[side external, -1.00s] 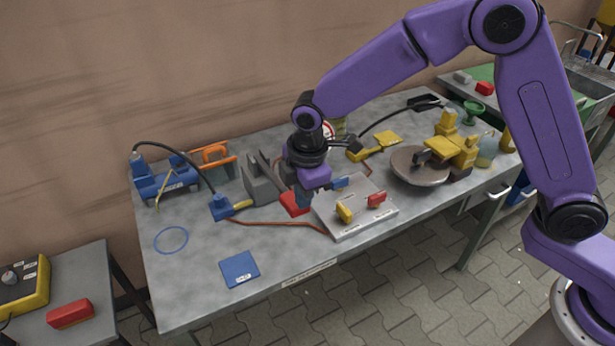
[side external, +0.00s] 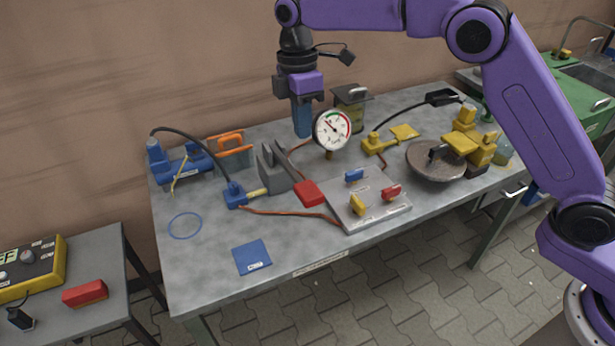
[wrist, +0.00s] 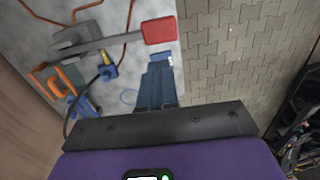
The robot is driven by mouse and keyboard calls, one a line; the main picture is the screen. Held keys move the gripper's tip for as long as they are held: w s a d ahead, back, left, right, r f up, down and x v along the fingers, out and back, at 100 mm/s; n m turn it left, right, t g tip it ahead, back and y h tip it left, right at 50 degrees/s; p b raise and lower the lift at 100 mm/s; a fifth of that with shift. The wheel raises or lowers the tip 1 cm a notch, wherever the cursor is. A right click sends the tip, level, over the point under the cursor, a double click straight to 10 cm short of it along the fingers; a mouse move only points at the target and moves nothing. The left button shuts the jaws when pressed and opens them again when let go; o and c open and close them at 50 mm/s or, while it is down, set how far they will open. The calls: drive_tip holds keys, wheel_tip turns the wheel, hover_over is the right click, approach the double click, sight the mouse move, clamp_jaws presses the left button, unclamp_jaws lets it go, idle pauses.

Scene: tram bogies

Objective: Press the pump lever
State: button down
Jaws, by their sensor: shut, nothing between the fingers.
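The pump (side external: 272,165) is a grey block left of the middle of the bench. Its grey lever slopes down toward the front right and ends in a red handle (side external: 309,192), low beside the valve plate's left corner. In the wrist view the red handle (wrist: 159,30) shows just beyond the fingertips, with the pump lever (wrist: 105,44) running left from it. My gripper (side external: 303,135) points down with its blue fingers shut and empty. It hangs clearly above the bench and apart from the handle. The fingers also show in the wrist view (wrist: 159,65).
A pressure gauge (side external: 332,130) stands close to the right of my gripper, with a jar (side external: 350,108) behind it. A valve plate (side external: 385,212) with blue, yellow and red levers lies right of the handle. The bench's front left is mostly clear around a blue card (side external: 252,257).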

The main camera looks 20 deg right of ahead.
sight(309, 190)
drive_tip(key=shift+w+d+r, duration=0.1)
drive_tip(key=shift+r, duration=0.4)
drive_tip(key=f, duration=0.4)
drive_tip(key=s+f, duration=0.1)
drive_tip(key=f, duration=0.4)
drive_tip(key=s+f, duration=0.1)
drive_tip(key=f, duration=0.3)
drive_tip(key=shift+f, duration=0.4)
drive_tip(key=shift+f, duration=0.1)
